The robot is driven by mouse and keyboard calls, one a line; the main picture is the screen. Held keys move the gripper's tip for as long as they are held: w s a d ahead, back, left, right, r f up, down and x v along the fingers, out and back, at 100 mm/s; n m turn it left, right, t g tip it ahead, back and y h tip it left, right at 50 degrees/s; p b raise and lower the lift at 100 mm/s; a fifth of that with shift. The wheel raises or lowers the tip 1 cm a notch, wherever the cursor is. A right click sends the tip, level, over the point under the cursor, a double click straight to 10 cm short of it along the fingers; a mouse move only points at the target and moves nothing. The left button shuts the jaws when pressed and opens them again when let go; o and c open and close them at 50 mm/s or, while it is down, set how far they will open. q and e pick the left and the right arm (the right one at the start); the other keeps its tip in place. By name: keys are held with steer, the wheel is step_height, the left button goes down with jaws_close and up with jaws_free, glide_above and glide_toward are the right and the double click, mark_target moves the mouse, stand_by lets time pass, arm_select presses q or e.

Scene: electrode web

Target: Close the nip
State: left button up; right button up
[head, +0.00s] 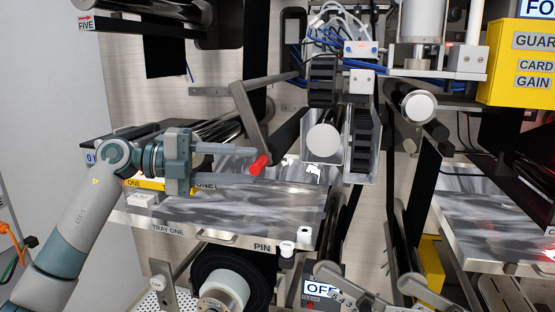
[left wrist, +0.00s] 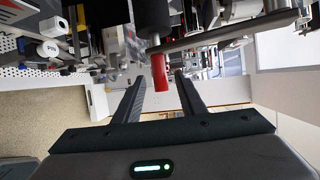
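The nip lever (head: 250,115) is a grey crank arm that hangs down from a shaft beside the rollers. A red knob (head: 259,165) sits at its lower end. My left gripper (head: 252,166) comes in from the left, with its fingers pointing right at the knob. In the left wrist view the fingers (left wrist: 160,78) are spread, and the red knob (left wrist: 160,73) shows between their tips. Neither finger visibly presses on it. A pale roller end (head: 323,140) is right of the lever. My right gripper is not in view.
Tray one (head: 168,229) lies below my left gripper, with a white PIN cylinder (head: 287,249) at its front right corner. Blue cables (head: 318,45) and a dark cable chain (head: 322,80) hang above right. A yellow guard box (head: 520,62) is at far right.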

mark_target(264, 167)
arm_select(q)
steer(key=d, duration=0.2)
steer(key=d+p, duration=0.1)
steer(key=d, duration=0.1)
steer(key=d+p, duration=0.1)
steer(key=d, duration=0.1)
steer(key=shift+w+d+f, duration=0.25)
steer(key=shift+d, duration=0.05)
steer(key=shift+d+f+p, duration=0.1)
steer(key=shift+d+p, duration=0.2)
steer(key=shift+d, duration=0.2)
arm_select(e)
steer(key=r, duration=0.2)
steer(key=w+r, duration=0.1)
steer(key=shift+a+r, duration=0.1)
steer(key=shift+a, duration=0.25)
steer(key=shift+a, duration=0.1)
arm_select(q)
jaws_close()
